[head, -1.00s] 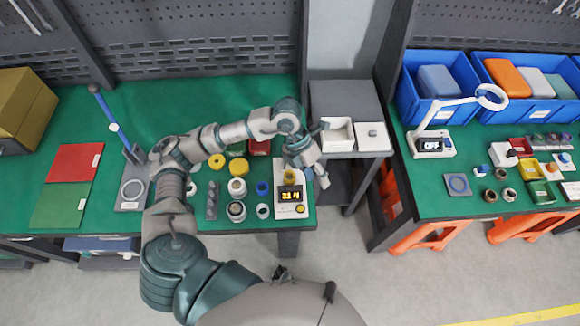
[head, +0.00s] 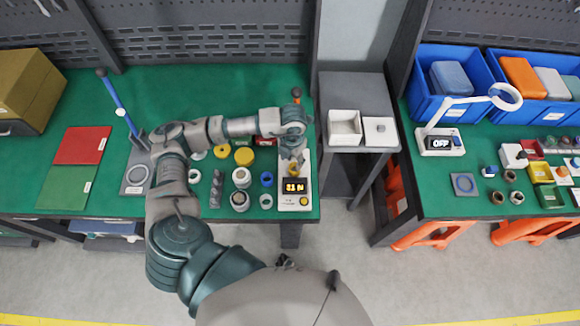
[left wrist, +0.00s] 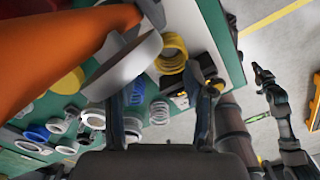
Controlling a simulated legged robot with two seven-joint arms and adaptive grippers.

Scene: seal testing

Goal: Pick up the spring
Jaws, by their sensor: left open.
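In the left wrist view a yellow coil spring (left wrist: 172,52) lies ahead of my open left gripper (left wrist: 162,112). A blue coil spring (left wrist: 137,92) and a white coil spring (left wrist: 160,112) show between the two fingers. The fingers appear empty. In the head view my left gripper (head: 292,166) hangs over the white tester (head: 297,203), just above its lit display (head: 295,186); it hides part of the tester, and the springs are too small or covered to tell there. A second dark arm with a gripper (left wrist: 262,76) shows at right in the wrist view.
A large orange handle (left wrist: 60,45) with a grey disc (left wrist: 122,66) fills the wrist view's upper left. Several rings and cups, including a blue ring (head: 267,179), stand left of the tester. A side table with a white box (head: 344,127) stands to the right.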

